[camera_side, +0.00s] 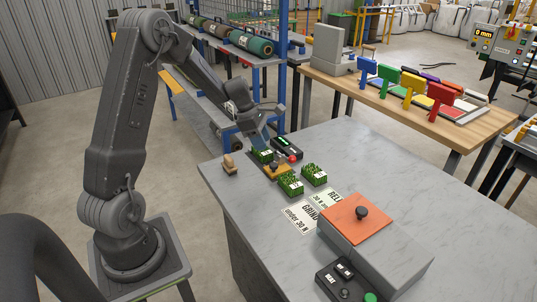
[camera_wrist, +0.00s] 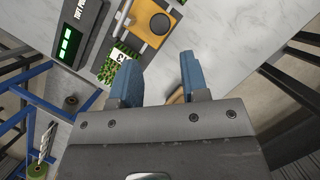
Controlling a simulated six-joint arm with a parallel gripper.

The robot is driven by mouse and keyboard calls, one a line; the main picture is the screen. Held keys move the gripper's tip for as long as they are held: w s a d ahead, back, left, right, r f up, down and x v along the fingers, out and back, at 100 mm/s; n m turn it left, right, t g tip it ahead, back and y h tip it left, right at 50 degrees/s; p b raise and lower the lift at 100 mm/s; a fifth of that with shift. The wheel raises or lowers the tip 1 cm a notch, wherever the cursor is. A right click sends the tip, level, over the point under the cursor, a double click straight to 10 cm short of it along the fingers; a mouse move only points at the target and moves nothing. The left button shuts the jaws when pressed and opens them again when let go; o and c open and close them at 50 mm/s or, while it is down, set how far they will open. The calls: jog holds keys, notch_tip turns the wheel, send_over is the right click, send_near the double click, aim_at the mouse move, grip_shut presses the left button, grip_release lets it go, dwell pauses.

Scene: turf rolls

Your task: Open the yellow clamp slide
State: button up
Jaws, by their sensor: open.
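The yellow clamp slide (camera_side: 283,174) lies on the grey bench, at the black-labelled tester (camera_side: 287,145). In the wrist view the slide (camera_wrist: 148,43) is at the top, with a round knob (camera_wrist: 160,22) on it. A green turf piece (camera_wrist: 120,58) with a white label sits beside it; this piece (camera_side: 262,155) also shows in the side view. My gripper (camera_wrist: 160,62) has its two blue fingers apart with nothing held between them. In the side view my gripper (camera_side: 261,133) hangs above the turf piece and the slide, touching neither as far as I can tell.
Two more turf pieces (camera_side: 290,184) (camera_side: 315,174) lie right of the slide. A tan wooden item (camera_side: 230,163) lies near the bench's left edge. Printed cards (camera_side: 314,211) and a grey box with an orange lid (camera_side: 357,218) stand toward the front. The bench's back right is clear.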

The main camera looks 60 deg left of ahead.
jog(key=v, duration=0.5)
jog(key=shift+r, duration=0.1)
jog(key=shift+d, duration=0.1)
jog(key=s+d+r+m+y, duration=0.1)
jog(key=s+d+r+m, duration=0.2)
jog(key=d+r+m, duration=0.6)
jog(key=s+d+r+m+t+y, duration=0.2)
jog(key=s+d+m, duration=1.3)
jog(key=s+m, duration=0.2)
jog(key=shift+s+d+r+m, duration=0.15)
jog(key=shift+d+r+m, duration=0.25)
jog(key=shift+m, duration=0.1)
